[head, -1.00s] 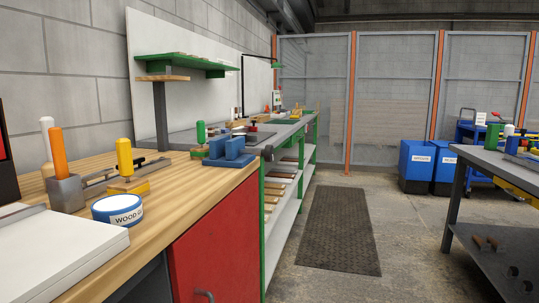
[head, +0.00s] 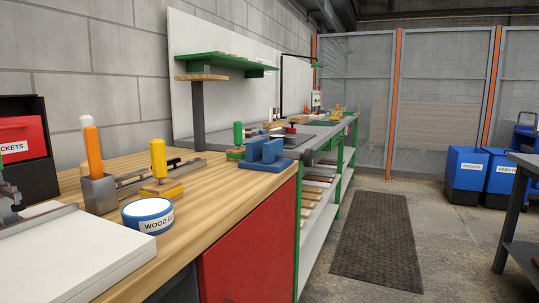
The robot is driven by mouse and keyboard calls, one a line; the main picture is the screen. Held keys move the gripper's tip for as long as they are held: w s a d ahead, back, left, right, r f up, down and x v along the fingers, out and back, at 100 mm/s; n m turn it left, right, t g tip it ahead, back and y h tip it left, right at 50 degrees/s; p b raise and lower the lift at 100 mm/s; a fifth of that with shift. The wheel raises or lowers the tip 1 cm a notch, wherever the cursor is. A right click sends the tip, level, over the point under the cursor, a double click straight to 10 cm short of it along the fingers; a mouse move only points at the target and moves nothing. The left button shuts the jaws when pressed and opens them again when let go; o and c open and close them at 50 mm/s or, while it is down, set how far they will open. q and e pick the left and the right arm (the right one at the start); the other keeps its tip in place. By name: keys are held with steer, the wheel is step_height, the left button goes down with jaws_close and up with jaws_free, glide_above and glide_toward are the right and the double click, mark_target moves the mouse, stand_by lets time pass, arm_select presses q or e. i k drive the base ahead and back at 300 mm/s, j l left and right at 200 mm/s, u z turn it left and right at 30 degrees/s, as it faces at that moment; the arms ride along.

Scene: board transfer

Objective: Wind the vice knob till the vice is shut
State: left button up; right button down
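A blue vice (head: 268,161) with two upright jaws sits on the far end of the wooden bench, near its right edge. A gap shows between the jaws, so it looks open. A small dark grey part (head: 308,157), which may be its knob, sticks out at the vice's right side, over the bench edge. Neither of my grippers is in view.
On the wooden bench (head: 215,185) stand a wood glue tin (head: 147,214), a yellow-handled tool (head: 159,160), a grey holder (head: 98,194) with an orange handle, and a white board (head: 75,260). A dark mat (head: 378,240) lies on clear floor to the right.

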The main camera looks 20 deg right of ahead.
mark_target(308, 158)
steer(key=i+l+u, duration=0.15)
steer(key=l+u, duration=0.15)
steer(key=l, duration=0.25)
steer(key=i+l+u, duration=0.1)
steer(key=l+u, duration=0.15)
steer(key=l, duration=0.35)
steer(key=l+u, duration=0.3)
steer(key=l, duration=0.3)
